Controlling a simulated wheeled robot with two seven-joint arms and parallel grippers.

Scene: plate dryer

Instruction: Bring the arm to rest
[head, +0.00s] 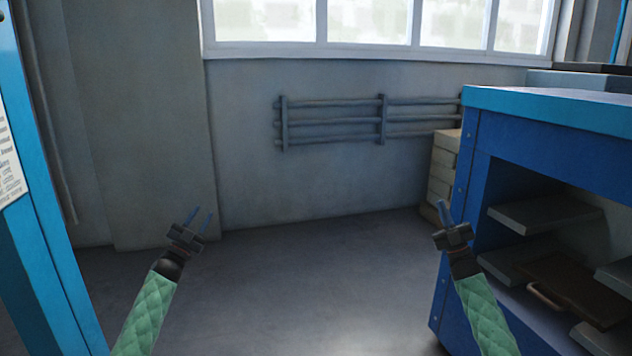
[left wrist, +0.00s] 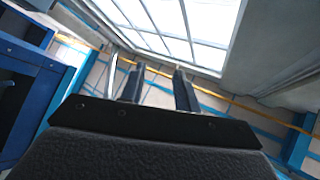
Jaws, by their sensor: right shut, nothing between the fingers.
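My left gripper (head: 199,216) is at the lower left of the head view, raised above the floor, its fingers pointing up and away. Its two fingers stand apart with nothing between them; the left wrist view also shows this left gripper (left wrist: 159,82) with a clear gap between the fingers. My right gripper (head: 443,209) is at the lower right of the head view, in front of the blue cabinet's left side. Its fingers are together and hold nothing. Both forearms come up from the bottom edge, with green quilted covers.
A blue cabinet (head: 545,108) with open grey shelves (head: 540,213) stands at the right, close to my right arm in the picture. A blue post (head: 45,255) stands at the left. Pipes (head: 335,120) run along the back wall. The floor (head: 300,270) between the arms is clear.

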